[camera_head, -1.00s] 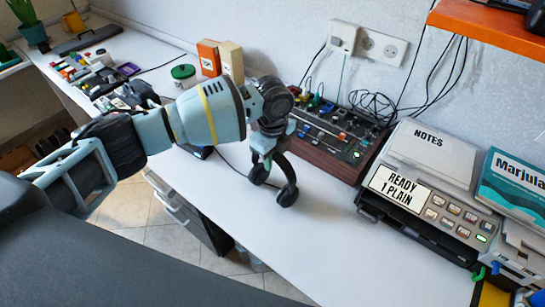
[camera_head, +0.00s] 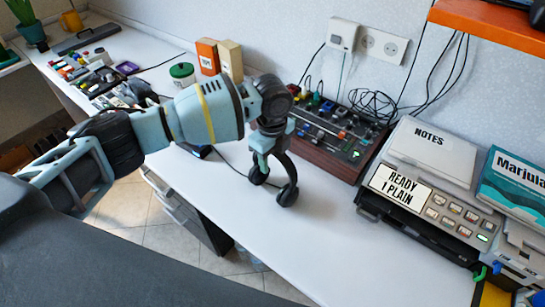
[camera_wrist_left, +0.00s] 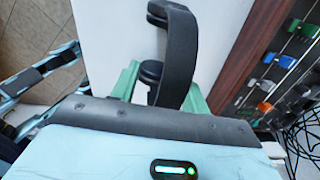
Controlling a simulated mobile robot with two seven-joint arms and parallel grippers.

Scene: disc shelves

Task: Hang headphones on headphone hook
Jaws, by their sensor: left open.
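The dark headphones (camera_head: 290,170) stand on the white desk with their ear cups down, near the front of the mixer. My left gripper (camera_head: 262,152) is at the headband, above the ear cups. In the left wrist view the headband (camera_wrist_left: 181,55) runs between the two green fingers of my left gripper (camera_wrist_left: 163,88). These fingers are open and apart, one on each side of the band. Whether either finger touches the band I cannot tell. The ear cups show beyond the fingers. I cannot make out a headphone hook in either view.
A wood-sided mixer (camera_head: 333,155) with knobs and cables stands just behind the headphones. A printer-like device (camera_head: 445,215) stands to the right, below an orange shelf (camera_head: 490,25). The desk (camera_head: 350,255) is clear in front. Boxes (camera_head: 208,57) and a green-lidded jar (camera_head: 184,75) stand behind my arm.

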